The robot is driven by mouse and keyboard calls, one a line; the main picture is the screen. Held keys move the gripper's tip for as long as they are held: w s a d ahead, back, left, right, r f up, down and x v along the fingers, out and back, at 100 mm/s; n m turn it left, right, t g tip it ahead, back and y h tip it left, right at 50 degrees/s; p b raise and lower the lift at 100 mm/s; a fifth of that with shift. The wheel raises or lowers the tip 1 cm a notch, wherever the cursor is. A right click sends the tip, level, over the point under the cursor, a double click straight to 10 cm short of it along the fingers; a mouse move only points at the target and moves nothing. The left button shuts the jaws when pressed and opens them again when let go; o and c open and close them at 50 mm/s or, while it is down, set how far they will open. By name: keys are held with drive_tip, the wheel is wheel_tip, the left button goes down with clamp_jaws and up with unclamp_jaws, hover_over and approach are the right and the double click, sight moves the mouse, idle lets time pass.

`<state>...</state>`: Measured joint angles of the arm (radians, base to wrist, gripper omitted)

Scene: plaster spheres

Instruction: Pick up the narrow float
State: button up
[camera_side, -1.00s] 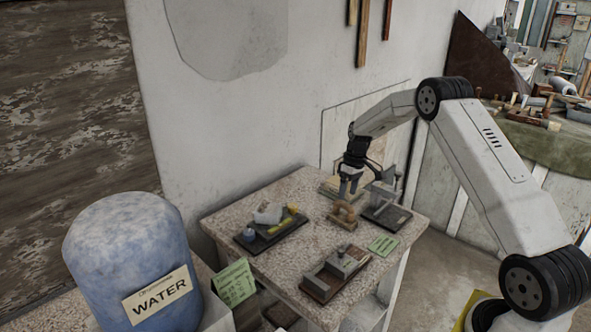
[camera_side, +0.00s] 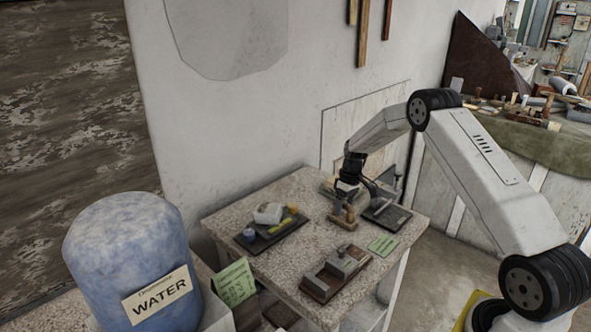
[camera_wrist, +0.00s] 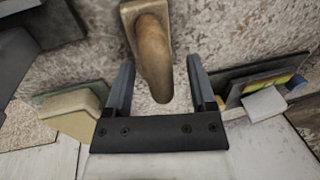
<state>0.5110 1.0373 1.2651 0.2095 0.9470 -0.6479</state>
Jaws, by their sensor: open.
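The narrow float (camera_side: 345,219), as I take it, is a small tan wooden piece with a rounded handle, lying on the speckled table top. In the wrist view its brown handle (camera_wrist: 152,52) runs up between my fingers, with its pale base behind it. My gripper (camera_side: 344,206) is down at the float, and its lower part covers some of it. In the wrist view my gripper (camera_wrist: 160,64) is open, with one finger on each side of the handle and a gap on both sides.
A dark tray (camera_side: 282,232) with a pale block and small items lies left of the float. A dark plate (camera_side: 393,220) lies close on the right. A grey block on a brown base (camera_side: 327,285) and a green card (camera_side: 383,245) lie nearer. A blue water barrel (camera_side: 125,240) stands front left.

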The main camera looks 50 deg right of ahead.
clamp_jaws()
drive_tip(key=shift+r, duration=0.2)
idle(0.3)
drive_tip(key=shift+r, duration=0.5)
wheel_tip(320, 180, up, 2)
drive_tip(key=s+a+r, duration=0.5)
drive_tip(key=s+r, duration=0.4)
drive_tip(key=s, duration=0.4)
drive_tip(key=shift+r, duration=0.35)
